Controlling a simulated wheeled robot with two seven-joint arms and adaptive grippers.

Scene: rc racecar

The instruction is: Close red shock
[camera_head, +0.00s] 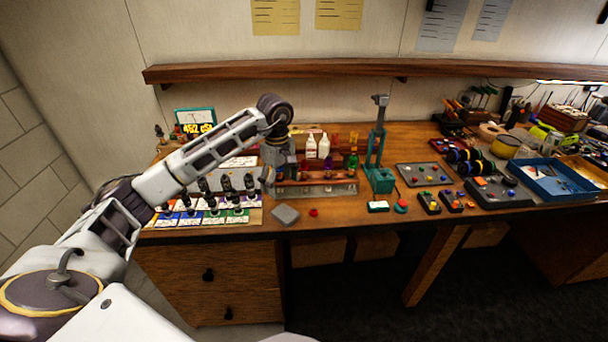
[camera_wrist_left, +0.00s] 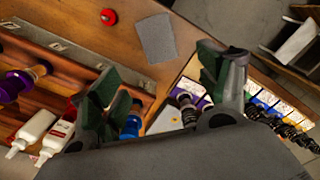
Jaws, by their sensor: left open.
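A wooden rack (camera_head: 318,190) stands on the workbench and holds coloured parts; it fills the left of the left wrist view (camera_wrist_left: 30,60). A red part (camera_wrist_left: 71,112), which may be the red shock, shows at the rack beside one finger and is mostly hidden by it. A purple part (camera_wrist_left: 20,84) and a blue part (camera_wrist_left: 131,125) are also there. A small round red piece (camera_head: 314,212), possibly a cap, lies on the bench in front of the rack; it also shows in the left wrist view (camera_wrist_left: 109,16). My left gripper (camera_head: 277,172) is open over the rack's left end, its fingers apart (camera_wrist_left: 165,90).
Several dark bottles (camera_head: 225,190) stand on coloured cards at left. A teal press (camera_head: 379,165) stands at right. The front bench strip is partly clear.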

